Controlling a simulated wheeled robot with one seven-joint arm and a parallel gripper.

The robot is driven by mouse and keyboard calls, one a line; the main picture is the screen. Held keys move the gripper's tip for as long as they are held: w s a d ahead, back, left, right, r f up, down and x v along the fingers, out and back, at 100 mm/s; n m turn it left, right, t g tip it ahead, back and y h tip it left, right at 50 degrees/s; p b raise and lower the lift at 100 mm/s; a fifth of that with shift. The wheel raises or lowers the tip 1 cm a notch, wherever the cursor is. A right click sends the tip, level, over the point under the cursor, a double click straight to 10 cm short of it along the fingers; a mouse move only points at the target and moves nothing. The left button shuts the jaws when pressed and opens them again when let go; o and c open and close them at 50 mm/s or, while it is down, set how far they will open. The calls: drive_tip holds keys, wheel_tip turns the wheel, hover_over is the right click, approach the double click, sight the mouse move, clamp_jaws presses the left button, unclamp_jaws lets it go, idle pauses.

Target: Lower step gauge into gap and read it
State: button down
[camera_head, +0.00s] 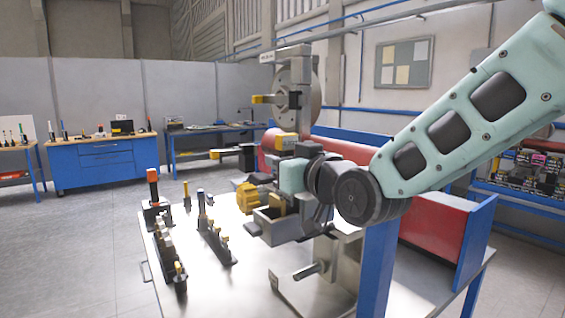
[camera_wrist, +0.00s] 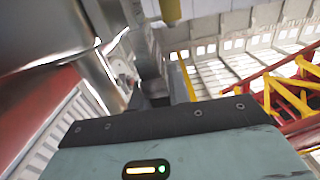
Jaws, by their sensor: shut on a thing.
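My gripper (camera_head: 300,150) is at the wheel assembly (camera_head: 296,95) in the middle of the head view, with its teal body just below and its fingers partly hidden. In the wrist view its fingers (camera_wrist: 162,100) are shut on a narrow grey piece, which I take to be the step gauge (camera_wrist: 150,62). A yellow-orange block (camera_head: 285,141) shows at the fingers in the head view. The gap and any marks on the gauge cannot be made out. A yellow part (camera_wrist: 170,10) shows above in the wrist view.
A steel-topped table (camera_head: 205,290) stands below, with a black holder (camera_head: 213,235) and a red-topped tool (camera_head: 153,188) on its left. An open grey bin (camera_head: 280,225) is under my wrist. A blue post (camera_head: 377,265) and red panel (camera_head: 432,225) stand close at right.

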drive_tip(key=shift+f+b, duration=0.75)
drive_tip(key=shift+b, duration=0.25)
idle(1.1)
drive_tip(key=shift+s+a+b, duration=0.1)
drive_tip(key=shift+b, duration=0.3)
idle(0.9)
drive_tip(key=shift+f+b, duration=0.8)
drive_tip(key=shift+b, duration=0.2)
idle(1.0)
drive_tip(key=shift+a+b, duration=0.1)
drive_tip(key=shift+b, duration=0.25)
idle(1.0)
drive_tip(key=shift+f+b, duration=0.5)
drive_tip(key=shift+b, duration=0.05)
idle(0.7)
